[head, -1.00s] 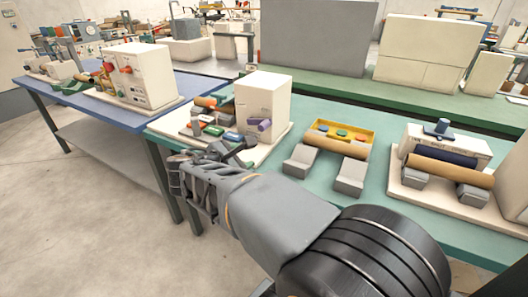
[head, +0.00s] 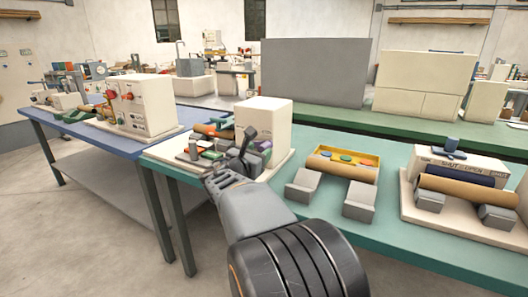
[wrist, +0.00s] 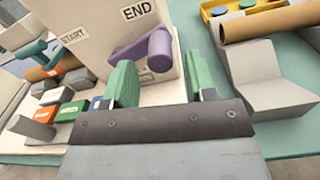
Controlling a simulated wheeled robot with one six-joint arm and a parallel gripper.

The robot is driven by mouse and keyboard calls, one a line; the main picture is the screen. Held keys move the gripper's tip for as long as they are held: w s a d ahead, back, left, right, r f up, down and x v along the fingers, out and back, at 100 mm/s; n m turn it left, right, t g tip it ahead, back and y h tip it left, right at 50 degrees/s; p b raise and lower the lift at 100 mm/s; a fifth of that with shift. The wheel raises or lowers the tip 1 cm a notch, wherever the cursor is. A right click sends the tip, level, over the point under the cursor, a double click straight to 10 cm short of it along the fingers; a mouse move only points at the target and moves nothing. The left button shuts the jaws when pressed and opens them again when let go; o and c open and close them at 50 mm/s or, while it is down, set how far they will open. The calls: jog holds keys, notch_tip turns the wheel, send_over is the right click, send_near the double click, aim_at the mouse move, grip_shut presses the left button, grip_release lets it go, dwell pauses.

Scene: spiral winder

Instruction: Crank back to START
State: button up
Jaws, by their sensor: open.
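The spiral winder is a cream box (head: 264,118) on a pale base at the left end of the teal table. In the wrist view its face carries a START label (wrist: 73,37) at the left and an END label (wrist: 138,11) at the upper middle. A purple crank (wrist: 140,47) sits below END, its grip at the right end; it also shows partly behind my gripper in the head view (head: 265,148). My gripper (wrist: 159,72) is open, its green fingers spread either side of the crank's grip. I cannot tell whether they touch it.
A grey V-block (head: 302,186) and a yellow tray (head: 345,158) with a brown tube stand to the right. A blue table (head: 85,130) is further left.

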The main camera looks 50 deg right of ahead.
aim_at(261, 150)
jog(key=shift+x, duration=1.8)
jog(key=shift+c, duration=0.5)
grip_shut()
